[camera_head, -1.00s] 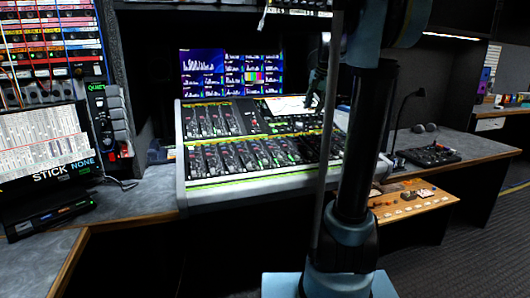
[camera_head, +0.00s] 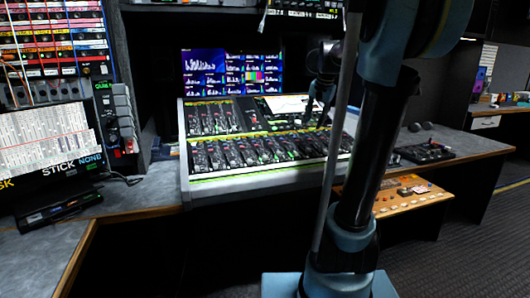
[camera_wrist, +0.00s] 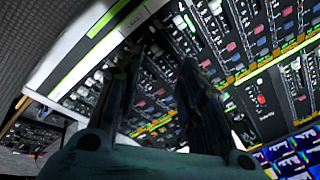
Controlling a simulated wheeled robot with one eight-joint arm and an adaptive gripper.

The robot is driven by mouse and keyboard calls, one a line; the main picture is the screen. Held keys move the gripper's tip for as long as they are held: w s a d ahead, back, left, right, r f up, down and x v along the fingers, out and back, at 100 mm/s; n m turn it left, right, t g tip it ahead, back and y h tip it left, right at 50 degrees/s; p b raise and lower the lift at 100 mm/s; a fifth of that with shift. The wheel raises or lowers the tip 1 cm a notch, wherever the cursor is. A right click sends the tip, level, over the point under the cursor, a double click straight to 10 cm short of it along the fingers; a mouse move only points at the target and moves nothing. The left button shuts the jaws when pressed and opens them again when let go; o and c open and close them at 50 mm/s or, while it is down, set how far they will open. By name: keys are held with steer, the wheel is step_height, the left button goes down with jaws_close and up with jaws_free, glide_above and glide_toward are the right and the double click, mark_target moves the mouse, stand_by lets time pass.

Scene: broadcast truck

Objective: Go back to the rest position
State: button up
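My gripper (camera_wrist: 163,68) shows in the wrist view with its two dark fingers apart and nothing visible between them. In the head view my gripper (camera_head: 318,104) is small and partly hidden behind my arm, in front of or above the right part of the mixing console (camera_head: 250,183). The wrist view looks at the console's faders and buttons (camera_wrist: 228,48) at a tilt. I cannot tell the exact gap between fingertips and console. My arm leans to the right in the head view.
A desk (camera_head: 142,196) runs left of the console, with a laptop-like screen (camera_head: 45,150) and a rack (camera_head: 55,45). Right of my arm are a wooden panel with knobs (camera_head: 410,196) and a small black control box (camera_head: 428,152). Lit monitors (camera_head: 232,67) stand behind the console. Open floor lies at right.

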steer(key=s+f+n, duration=0.3)
steer(key=s+f, duration=0.9)
steer(key=s, duration=0.3)
steer(key=s+f+n+g+h, duration=0.1)
steer(key=s+f+n, duration=0.2)
steer(key=s+f, duration=0.9)
steer(key=s, duration=0.4)
steer(key=shift+a+f+n+g, duration=0.3)
steer(key=shift+a+n, duration=0.05)
steer(key=shift+n, duration=0.05)
